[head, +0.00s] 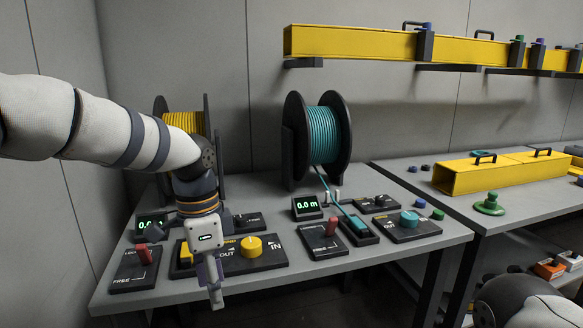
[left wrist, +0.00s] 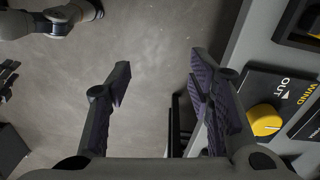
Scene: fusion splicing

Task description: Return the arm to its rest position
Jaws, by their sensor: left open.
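My left arm (head: 100,125) reaches in from the left in the head view. Its left gripper (head: 213,290) hangs in front of the near edge of the left table, close to the yellow knob panel, with its fingers pointing down. In the left wrist view the left gripper (left wrist: 160,85) has its two dark fingers spread wide, with nothing between them but floor. The yellow knob (left wrist: 265,119) and its dark panel lie to the right of the fingers there, apart from them. A rounded part of my body (head: 520,302) shows at the bottom right of the head view. I see no right gripper.
The table (head: 425,252) carries a teal cable spool (head: 322,135), a yellow spool (head: 185,123), red levers, a teal knob (head: 409,217) and displays. A second table with a yellow duct (head: 480,175) stands right. Bare floor (left wrist: 150,40) lies below the gripper.

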